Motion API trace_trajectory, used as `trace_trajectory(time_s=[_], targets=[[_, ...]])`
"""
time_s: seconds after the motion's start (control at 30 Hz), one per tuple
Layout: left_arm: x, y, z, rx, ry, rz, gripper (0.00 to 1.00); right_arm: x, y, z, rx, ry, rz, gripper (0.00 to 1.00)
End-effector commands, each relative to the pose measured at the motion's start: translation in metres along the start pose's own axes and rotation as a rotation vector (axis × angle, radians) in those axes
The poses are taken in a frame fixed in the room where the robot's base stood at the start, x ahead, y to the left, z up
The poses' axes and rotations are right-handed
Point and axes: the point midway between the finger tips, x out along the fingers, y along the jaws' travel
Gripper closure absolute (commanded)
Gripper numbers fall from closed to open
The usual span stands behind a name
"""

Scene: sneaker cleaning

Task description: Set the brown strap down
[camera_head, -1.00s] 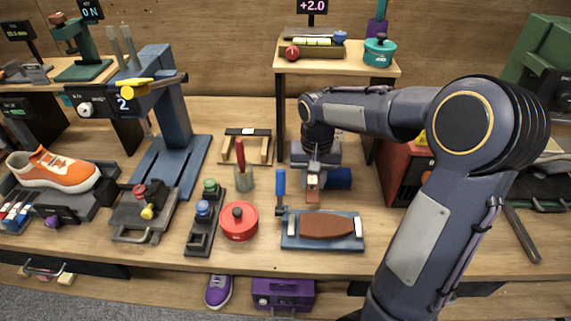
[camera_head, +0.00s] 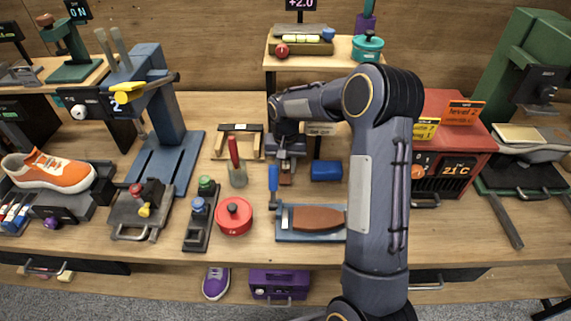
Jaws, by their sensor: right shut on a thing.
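My right gripper (camera_head: 285,165) reaches in over the middle of the bench, pointing down behind the blue-handled tool. It is shut on a small brown piece, the brown strap (camera_head: 286,179), which shows only partly at the fingertips. I cannot tell whether the strap touches the bench. My left gripper is not in view.
A blue tray (camera_head: 283,236) with a brown oblong pad (camera_head: 318,218) lies in front, partly hidden by my arm. Around the gripper are a blue-handled tool (camera_head: 273,180), a blue cylinder (camera_head: 326,169), a red-handled brush in a cup (camera_head: 237,173) and a wooden frame (camera_head: 219,146). A red heater (camera_head: 462,150) stands right.

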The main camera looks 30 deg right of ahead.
Motion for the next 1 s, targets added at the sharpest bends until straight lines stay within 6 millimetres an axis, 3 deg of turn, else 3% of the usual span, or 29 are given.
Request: trace_trajectory(time_s=[0.4, 0.43, 0.6, 0.87, 1.0], targets=[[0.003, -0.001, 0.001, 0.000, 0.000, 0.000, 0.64, 0.008, 0.000, 0.000, -0.001, 0.001, 0.000, 0.97], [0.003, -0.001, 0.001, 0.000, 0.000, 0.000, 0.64, 0.007, 0.000, 0.000, -0.001, 0.001, 0.000, 0.71], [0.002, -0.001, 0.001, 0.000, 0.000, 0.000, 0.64, 0.006, 0.000, 0.000, -0.001, 0.001, 0.000, 0.50], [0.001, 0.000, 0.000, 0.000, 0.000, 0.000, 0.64, 0.005, 0.000, 0.000, -0.001, 0.001, 0.000, 0.50], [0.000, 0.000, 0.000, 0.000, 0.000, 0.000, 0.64, -0.004, 0.000, -0.001, 0.000, 0.005, -0.002, 0.50]])
